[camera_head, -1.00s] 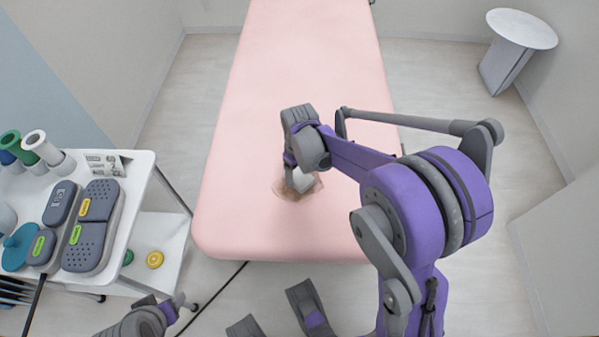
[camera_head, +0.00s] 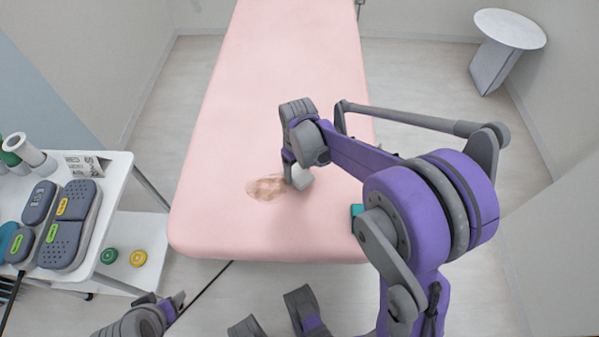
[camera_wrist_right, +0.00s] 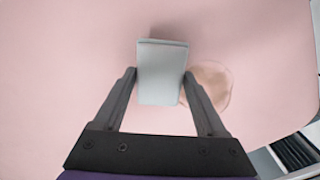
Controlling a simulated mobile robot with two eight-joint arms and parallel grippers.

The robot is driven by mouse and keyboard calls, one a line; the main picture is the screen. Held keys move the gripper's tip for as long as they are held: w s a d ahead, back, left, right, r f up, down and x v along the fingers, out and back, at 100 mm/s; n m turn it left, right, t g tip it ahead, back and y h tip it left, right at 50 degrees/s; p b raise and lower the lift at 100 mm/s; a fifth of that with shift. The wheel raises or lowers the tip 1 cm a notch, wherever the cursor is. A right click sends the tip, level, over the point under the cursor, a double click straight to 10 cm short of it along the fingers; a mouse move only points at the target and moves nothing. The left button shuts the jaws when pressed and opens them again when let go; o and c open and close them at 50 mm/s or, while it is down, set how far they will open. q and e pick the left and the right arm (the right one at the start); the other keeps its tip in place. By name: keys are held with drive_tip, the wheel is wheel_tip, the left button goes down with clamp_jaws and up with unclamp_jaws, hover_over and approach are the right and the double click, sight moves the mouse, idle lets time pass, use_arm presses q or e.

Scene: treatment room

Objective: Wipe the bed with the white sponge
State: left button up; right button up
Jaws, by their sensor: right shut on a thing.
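The pink bed (camera_head: 265,75) stretches away from me in the head view. A brownish stain (camera_head: 265,187) lies on its near part; it also shows in the right wrist view (camera_wrist_right: 216,86). My right gripper (camera_head: 298,172) is shut on the white sponge (camera_head: 302,178), just right of the stain. In the right wrist view the sponge (camera_wrist_right: 162,75) sits between the two fingers, over the bed and beside the stain. It looks down at or close to the surface; contact is unclear. My left gripper (camera_head: 165,305) is low at the left, away from the bed; its opening is unclear.
A white cart (camera_head: 118,180) at the left holds grey cases (camera_head: 70,225) and rolls; green and yellow discs (camera_head: 138,258) lie on its lower shelf. A small teal item (camera_head: 357,212) shows at the bed's right side, partly hidden by my arm. A round side table (camera_head: 510,28) stands back right.

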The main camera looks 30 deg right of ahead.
drive_tip(key=shift+w+a+r+p, duration=0.15)
drive_tip(key=shift+r+p, duration=0.3)
drive_tip(key=shift+r, duration=0.45)
drive_tip(key=shift+r+p, duration=1.35)
drive_tip(key=shift+r, duration=0.6)
